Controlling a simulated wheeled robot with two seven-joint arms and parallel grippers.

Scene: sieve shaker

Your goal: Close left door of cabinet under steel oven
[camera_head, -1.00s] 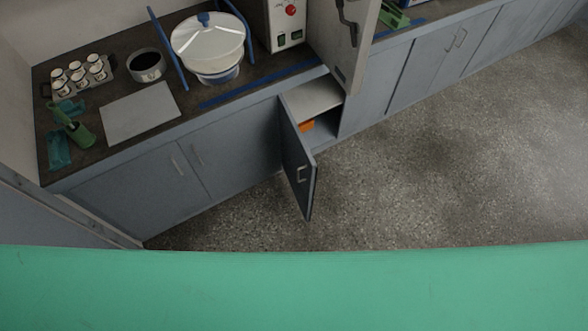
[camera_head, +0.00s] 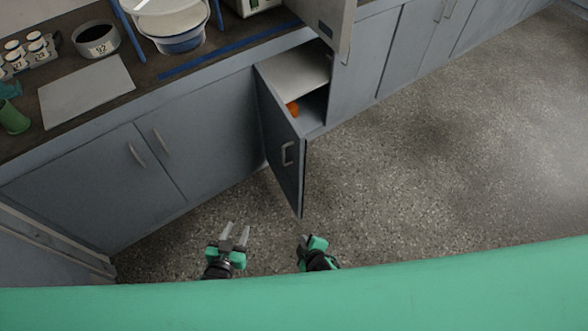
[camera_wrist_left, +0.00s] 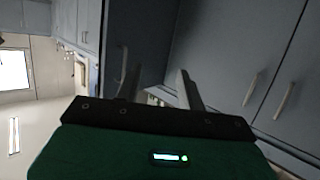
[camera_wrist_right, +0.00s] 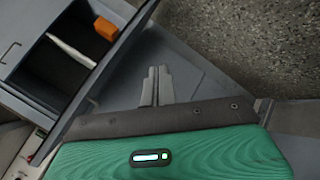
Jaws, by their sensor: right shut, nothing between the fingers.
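The grey left door (camera_head: 282,150) of the cabinet stands swung open, sticking out from the counter front in the head view. A light bar handle (camera_head: 287,153) is on its face. The open cabinet interior (camera_head: 312,103) shows a shelf and an orange item (camera_head: 293,108). My left gripper (camera_head: 236,232) is open and empty, left of and below the door's free edge. My right gripper (camera_head: 302,242) is shut and empty, just below the door's lower corner. The right wrist view shows its closed fingertips (camera_wrist_right: 155,80) before a grey panel; whether they touch it is unclear.
Closed cabinet doors (camera_head: 90,185) with bar handles lie left of the open door, and more (camera_head: 412,50) lie right. The countertop (camera_head: 150,68) carries a bowl, a grey mat (camera_head: 86,90) and cups. The speckled floor (camera_head: 440,150) is clear on the right.

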